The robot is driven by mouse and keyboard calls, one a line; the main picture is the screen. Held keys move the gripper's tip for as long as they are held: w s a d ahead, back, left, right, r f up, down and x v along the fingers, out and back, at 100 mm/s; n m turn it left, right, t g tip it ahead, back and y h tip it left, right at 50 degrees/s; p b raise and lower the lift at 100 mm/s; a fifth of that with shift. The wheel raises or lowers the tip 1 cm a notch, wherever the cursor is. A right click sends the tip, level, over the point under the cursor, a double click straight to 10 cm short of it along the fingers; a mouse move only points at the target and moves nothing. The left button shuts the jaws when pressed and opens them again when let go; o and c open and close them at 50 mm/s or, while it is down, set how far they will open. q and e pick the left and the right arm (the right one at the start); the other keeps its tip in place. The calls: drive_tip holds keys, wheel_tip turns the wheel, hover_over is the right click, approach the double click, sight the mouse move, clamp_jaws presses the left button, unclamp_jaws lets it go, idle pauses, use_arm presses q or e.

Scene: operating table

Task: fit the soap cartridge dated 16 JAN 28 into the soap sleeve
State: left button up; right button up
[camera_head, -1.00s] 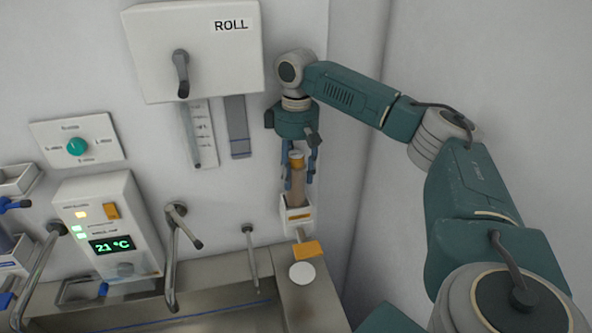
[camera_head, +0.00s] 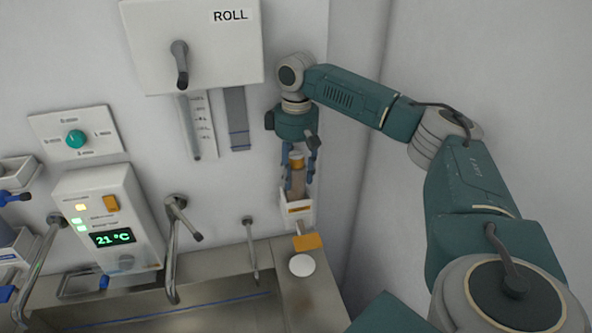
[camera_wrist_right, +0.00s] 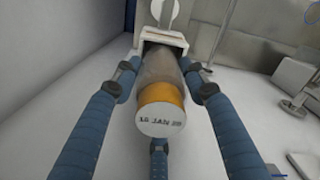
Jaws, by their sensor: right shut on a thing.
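The soap cartridge (camera_head: 298,180) is a brownish cylinder with an orange band and a white end. In the right wrist view its white end (camera_wrist_right: 161,121) carries a date that looks like 16 JAN 28. My right gripper (camera_head: 300,180) is shut around the cartridge, its blue fingers on either side. The soap sleeve (camera_head: 299,213) is a white holder on the wall with an orange label. The cartridge is upright above it, and its far end reaches the sleeve's mouth (camera_wrist_right: 163,37) in the wrist view. How deep it sits is hidden. My left gripper is not in view.
An orange lever (camera_head: 307,242) sticks out below the sleeve, above a white disc (camera_head: 302,265) on the steel ledge. A tap (camera_head: 250,250) and the basin lie to the left. The ROLL dispenser (camera_head: 195,45) hangs at upper left.

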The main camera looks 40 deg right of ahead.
sight(297, 156)
drive_tip(key=shift+f, duration=0.9)
drive_tip(key=o, duration=1.5)
drive_tip(key=shift+s+r, duration=0.1)
drive_tip(key=shift+r, duration=0.05)
wheel_tip(297, 156, up, 12)
drive_tip(key=shift+r, duration=0.1)
drive_tip(key=shift+s, duration=0.1)
